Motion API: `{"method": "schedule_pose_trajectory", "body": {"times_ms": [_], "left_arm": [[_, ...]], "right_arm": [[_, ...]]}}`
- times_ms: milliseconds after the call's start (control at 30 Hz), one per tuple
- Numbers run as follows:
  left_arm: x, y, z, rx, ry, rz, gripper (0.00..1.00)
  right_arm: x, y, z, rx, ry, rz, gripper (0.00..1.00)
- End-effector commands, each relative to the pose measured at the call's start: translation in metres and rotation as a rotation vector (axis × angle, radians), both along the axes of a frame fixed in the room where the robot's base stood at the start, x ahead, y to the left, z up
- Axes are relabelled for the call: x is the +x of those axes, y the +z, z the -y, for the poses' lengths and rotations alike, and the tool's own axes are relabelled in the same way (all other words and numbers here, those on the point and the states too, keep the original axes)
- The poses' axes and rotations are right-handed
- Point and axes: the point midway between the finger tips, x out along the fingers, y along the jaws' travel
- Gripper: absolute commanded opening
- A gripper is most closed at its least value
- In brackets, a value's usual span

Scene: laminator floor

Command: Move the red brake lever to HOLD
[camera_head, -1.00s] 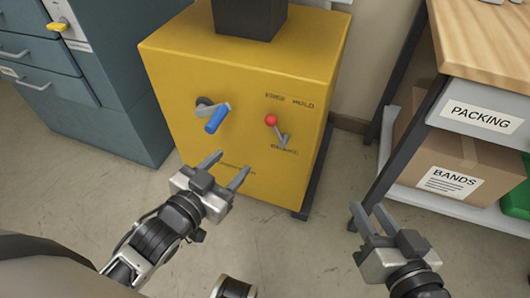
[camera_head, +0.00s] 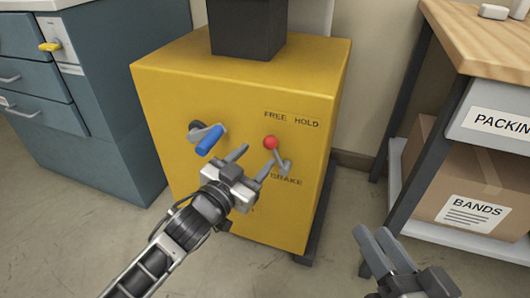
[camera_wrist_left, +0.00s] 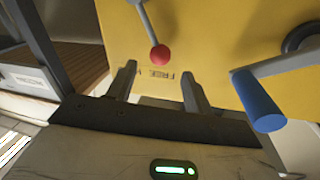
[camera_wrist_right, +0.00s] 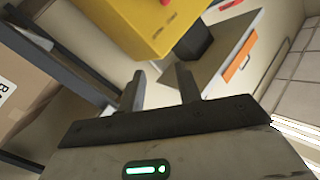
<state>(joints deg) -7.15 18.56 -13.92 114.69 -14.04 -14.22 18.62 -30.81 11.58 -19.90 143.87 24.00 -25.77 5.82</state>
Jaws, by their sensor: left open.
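The red brake lever, a grey arm with a red ball knob (camera_head: 270,142), is on the front of the yellow cabinet (camera_head: 160,90). Its knob leans up and left from the pivot, towards the word FREE; HOLD is printed to the right. My left gripper (camera_head: 254,160) is open, just in front of and below the knob, holding nothing. In the left wrist view the knob (camera_wrist_left: 159,55) shows beyond and between the spread fingertips (camera_wrist_left: 158,75). I cannot tell whether they touch it. My right gripper (camera_head: 371,231) is open and empty, low in front of the shelf.
A blue-handled crank (camera_head: 210,139) sticks out of the cabinet left of the lever, close to my left gripper. A workbench (camera_head: 490,40) with a BANDS box (camera_head: 466,185) below stands at the right. Blue drawers (camera_head: 30,60) stand at the left.

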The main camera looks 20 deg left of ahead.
Motion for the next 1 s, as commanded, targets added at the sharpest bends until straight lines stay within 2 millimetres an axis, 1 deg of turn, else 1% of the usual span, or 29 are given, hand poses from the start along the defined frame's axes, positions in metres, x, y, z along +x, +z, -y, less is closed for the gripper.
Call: {"method": "schedule_pose_trajectory", "body": {"times_ms": [33,100,200,300,433,667,700,767,800,867,900,1000], "left_arm": [[0.011,-0.002,0.002,0.0,0.0,0.003,0.52],[0.023,-0.002,0.005,0.0,-0.001,0.003,0.52],[0.036,-0.002,0.008,0.0,0.0,0.001,0.52],[0.044,-0.001,0.01,0.0,0.0,0.001,0.52],[0.049,-0.001,0.011,-0.001,0.0,-0.001,0.52],[0.049,0.0,0.012,-0.001,0.0,-0.001,0.52],[0.049,0.0,0.012,-0.001,0.0,-0.001,0.46],[0.049,0.0,0.011,-0.001,0.0,-0.001,0.29],[0.049,0.0,0.011,-0.001,0.0,-0.001,0.18],[0.049,0.0,0.011,-0.001,0.0,-0.001,0.01],[0.049,0.0,0.012,-0.001,0.0,-0.001,0.0],[0.049,0.0,0.012,0.001,0.0,-0.001,0.0]], "right_arm": [[0.005,0.003,0.001,-0.016,-0.006,0.055,0.34],[0.009,0.01,0.003,-0.034,-0.015,0.116,0.34],[0.013,0.018,0.004,-0.053,-0.026,0.183,0.34],[0.015,0.024,0.005,-0.064,-0.033,0.227,0.34],[0.016,0.028,0.006,-0.072,-0.037,0.253,0.34],[0.016,0.028,0.006,-0.073,-0.039,0.257,0.34],[0.016,0.028,0.006,-0.073,-0.039,0.257,0.34],[0.016,0.028,0.006,-0.074,-0.038,0.256,0.34],[0.016,0.028,0.006,-0.074,-0.038,0.256,0.34],[0.016,0.028,0.006,-0.074,-0.038,0.256,0.34],[0.016,0.028,0.006,-0.074,-0.037,0.256,0.34],[0.016,0.029,0.006,-0.073,-0.037,0.255,0.34]]}}
